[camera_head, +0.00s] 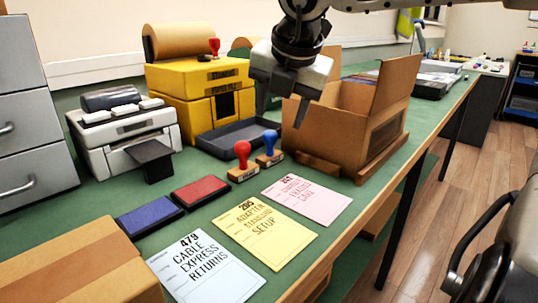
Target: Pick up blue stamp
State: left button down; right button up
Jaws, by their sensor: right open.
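The blue stamp (269,148) stands upright on the green table, its blue handle on a light wooden base. A red stamp (242,160) stands close beside it on the left. My right gripper (283,110) hangs from the top of the picture, above and behind the blue stamp, in front of the cardboard box. It is open and holds nothing that I can see; one dark finger points down and the other is mostly hidden. It is apart from the blue stamp. My left gripper is not in view.
Blue (150,216) and red (201,191) ink pads and blue, yellow (264,234) and pink (307,200) cards lie in front. An open cardboard box (345,112) stands right of the stamps. A dark tray (232,140), yellow machine (185,83) and grey printer (125,133) stand behind.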

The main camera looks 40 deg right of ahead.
aim_at(271, 132)
jog(key=x, duration=0.7)
jog(key=shift+w+a+f+b, duration=0.15)
jog(key=shift+w+b, duration=0.15)
jog(key=shift+w, duration=0.25)
jog(key=c, duration=1)
